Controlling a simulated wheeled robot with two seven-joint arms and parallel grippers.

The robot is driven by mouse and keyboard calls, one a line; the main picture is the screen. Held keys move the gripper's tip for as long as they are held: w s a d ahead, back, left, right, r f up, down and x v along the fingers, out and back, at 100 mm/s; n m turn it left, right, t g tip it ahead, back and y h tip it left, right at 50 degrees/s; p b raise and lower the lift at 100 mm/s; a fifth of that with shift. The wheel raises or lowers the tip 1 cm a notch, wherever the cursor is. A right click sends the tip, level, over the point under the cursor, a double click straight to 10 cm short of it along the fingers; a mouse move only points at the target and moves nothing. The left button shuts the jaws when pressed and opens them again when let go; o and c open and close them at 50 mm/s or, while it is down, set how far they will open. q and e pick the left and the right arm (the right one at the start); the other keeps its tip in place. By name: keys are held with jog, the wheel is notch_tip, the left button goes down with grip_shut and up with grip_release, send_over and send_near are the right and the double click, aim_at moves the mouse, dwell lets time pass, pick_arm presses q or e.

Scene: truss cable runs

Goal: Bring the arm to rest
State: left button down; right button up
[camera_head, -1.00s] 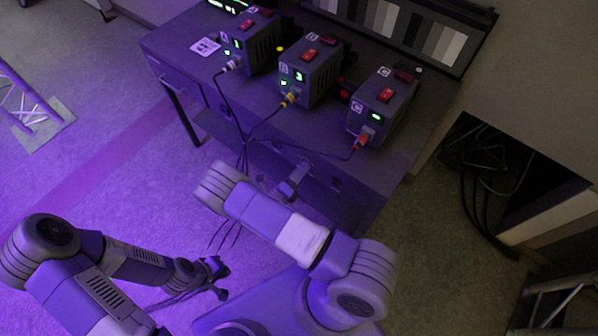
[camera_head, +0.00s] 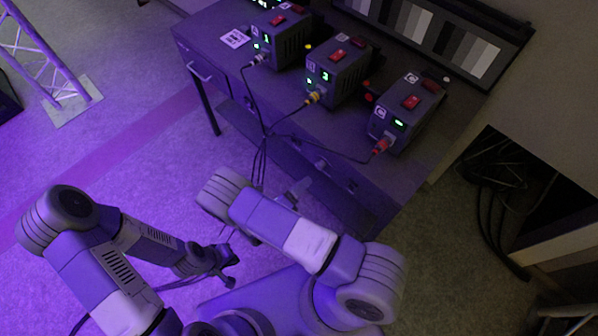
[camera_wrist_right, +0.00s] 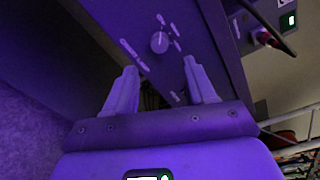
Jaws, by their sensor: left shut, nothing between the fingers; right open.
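My left gripper (camera_head: 228,268) is low in the head view, left of centre, above the purple-lit floor. It is shut and empty, and a thin dark line runs close by it. My right arm (camera_head: 285,230) reaches across the lower middle in front of the desk. Its gripper (camera_head: 299,190) shows only in small part beyond the arm. In the right wrist view the right gripper (camera_wrist_right: 160,78) is open, its two fingers apart with nothing between them. Beyond the fingers is a dark panel with a round knob (camera_wrist_right: 159,42); I cannot tell whether they touch it.
The dark desk (camera_head: 225,85) carries three boxes: the left (camera_head: 282,42), middle (camera_head: 340,75) and right (camera_head: 405,115). Cables (camera_head: 262,150) from their plugs hang down the desk's front. A truss (camera_head: 45,60) stands at far left. Floor (camera_head: 130,150) left of the desk is open.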

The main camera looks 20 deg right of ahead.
jog(key=s+d+f+m+g+y, duration=0.35)
jog(key=s+f+m+g, duration=0.35)
jog(key=s+m+g, duration=0.4)
jog(key=s+a+f+m+g+y, duration=0.25)
jog(key=s+a+m+y, duration=0.25)
jog(key=s+y, duration=0.25)
jog(key=s+a+m+y, duration=0.2)
jog(key=a+m+y, duration=0.3)
jog(key=a+m, duration=0.15)
jog(key=w+r+m+t+y, duration=0.2)
jog(key=w+m+t, duration=0.1)
jog(key=m, duration=0.5)
jog(key=w+a+r+m+t+y, duration=0.1)
jog(key=w+r+m+t+y, duration=0.1)
jog(key=w+m, duration=0.3)
jog(key=m+t, duration=0.1)
jog(key=m, duration=0.2)
jog(key=shift+w+t, duration=0.15)
jog(key=shift+t, duration=0.2)
jog(key=shift+r, duration=0.1)
